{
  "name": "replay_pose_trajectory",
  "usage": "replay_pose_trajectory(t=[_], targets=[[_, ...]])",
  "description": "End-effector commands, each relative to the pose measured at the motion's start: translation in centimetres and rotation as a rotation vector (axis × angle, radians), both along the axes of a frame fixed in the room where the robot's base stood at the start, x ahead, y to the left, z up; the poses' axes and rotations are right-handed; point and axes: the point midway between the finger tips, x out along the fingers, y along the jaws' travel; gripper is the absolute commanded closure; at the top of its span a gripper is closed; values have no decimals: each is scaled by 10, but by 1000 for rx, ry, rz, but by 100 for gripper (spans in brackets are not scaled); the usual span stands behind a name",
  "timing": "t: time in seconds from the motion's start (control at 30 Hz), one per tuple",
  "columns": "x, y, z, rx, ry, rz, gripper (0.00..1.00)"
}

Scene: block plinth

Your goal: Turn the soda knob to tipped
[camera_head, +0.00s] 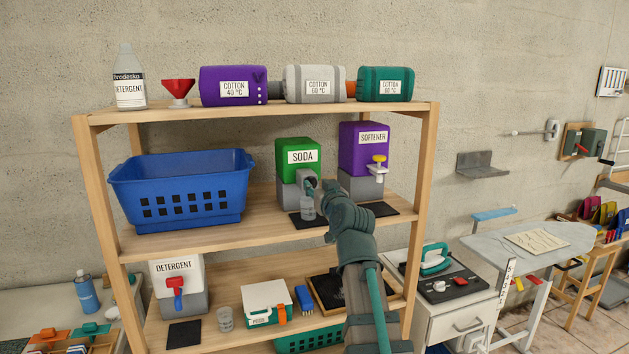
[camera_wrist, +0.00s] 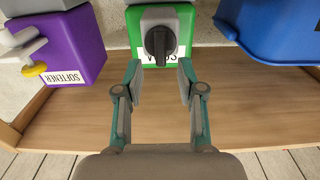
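The green soda dispenser (camera_head: 297,150) stands on the middle shelf on a grey base, with a clear cup (camera_head: 308,207) below it. In the wrist view the dispenser (camera_wrist: 184,15) appears upside down. Its dark knob (camera_wrist: 160,42) stands out in front of the white label. My gripper (camera_wrist: 161,74) is open, with one teal finger to each side and the fingertips just short of the knob. Nothing is between the fingers. In the head view my gripper (camera_head: 313,187) is at the dispenser's front and partly hides the knob area.
A purple softener dispenser (camera_head: 363,145) with a yellow knob stands close to the right. A blue basket (camera_head: 190,190) is at the left of the same shelf. The wooden shelf board (camera_head: 265,222) is bare between basket and soda. Another detergent dispenser (camera_head: 176,268) stands on the lower shelf.

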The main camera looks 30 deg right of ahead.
Motion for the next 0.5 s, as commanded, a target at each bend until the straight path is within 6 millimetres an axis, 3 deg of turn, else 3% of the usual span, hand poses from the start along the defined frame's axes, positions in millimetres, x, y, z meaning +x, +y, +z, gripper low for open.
replay_pose_trajectory(t=[0.2,0.5], targets=[[24,-3,1,1,1,1,61],[27,-4,0,1,0,1,61]])
